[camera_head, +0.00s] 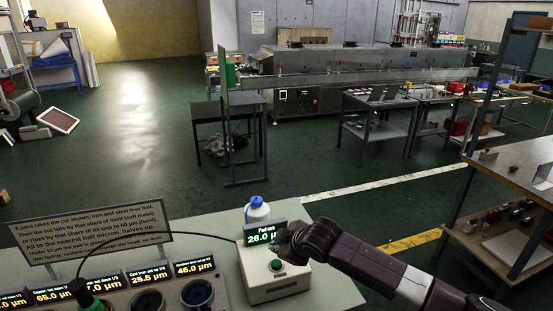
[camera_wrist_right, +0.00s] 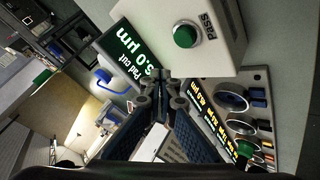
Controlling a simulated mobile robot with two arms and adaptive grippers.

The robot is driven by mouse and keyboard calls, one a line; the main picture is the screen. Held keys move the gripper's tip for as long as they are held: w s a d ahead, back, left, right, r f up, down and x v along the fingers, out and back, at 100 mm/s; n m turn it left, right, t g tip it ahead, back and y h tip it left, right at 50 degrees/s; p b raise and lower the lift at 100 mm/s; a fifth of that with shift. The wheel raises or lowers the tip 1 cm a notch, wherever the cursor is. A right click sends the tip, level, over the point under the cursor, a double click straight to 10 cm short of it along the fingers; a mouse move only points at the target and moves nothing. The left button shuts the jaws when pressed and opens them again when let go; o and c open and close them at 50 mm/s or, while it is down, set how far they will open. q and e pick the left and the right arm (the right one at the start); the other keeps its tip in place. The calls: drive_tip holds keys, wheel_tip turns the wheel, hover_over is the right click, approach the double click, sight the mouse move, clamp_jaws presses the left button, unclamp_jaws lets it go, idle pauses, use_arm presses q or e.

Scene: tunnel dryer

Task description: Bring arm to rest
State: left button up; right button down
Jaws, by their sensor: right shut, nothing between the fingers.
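My right arm reaches in from the lower right of the head view. The green button (camera_wrist_right: 185,36), marked PASS, shows uncovered there. I cannot tell whether the fingers touch the box. My left gripper is not in view.
A sign (camera_head: 92,238) and a panel of lit readouts (camera_head: 148,276) with round wells fill the bench's left. A black cable arches over them. Shelving (camera_head: 505,180) stands at right; open floor lies beyond the bench.

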drive_tip(key=s+a+f+m+g+y, duration=0.1)
drive_tip(key=s+a+f+m, duration=0.15)
drive_tip(key=s, duration=0.65)
drive_tip(key=s+a+f+m+g, duration=0.1)
drive_tip(key=s+f, duration=0.3)
drive_tip(key=s, duration=0.5)
drive_tip(key=s+d+f+m+g+h, duration=0.1)
drive_tip(key=s+d+f+m+h, duration=0.3)
drive_tip(key=s+d, duration=0.8)
drive_tip(key=s+d+f+m+g+h, duration=0.1)
drive_tip(key=s+d+m, duration=0.4)
drive_tip(key=s+d, duration=0.7)
wheel_tip(320, 180, down, 28)
drive_tip(key=s+g+b, duration=0.2)
use_arm(q)
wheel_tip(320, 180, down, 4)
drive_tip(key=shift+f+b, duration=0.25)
drive_tip(key=shift+b, duration=0.95)
use_arm(e)
drive_tip(key=s+d+f+g, duration=0.1)
drive_tip(key=s+d+f, duration=0.2)
drive_tip(key=s+f, duration=1.4)
drive_tip(key=shift+s+f+h, duration=0.3)
drive_tip(key=shift+f, duration=0.5)
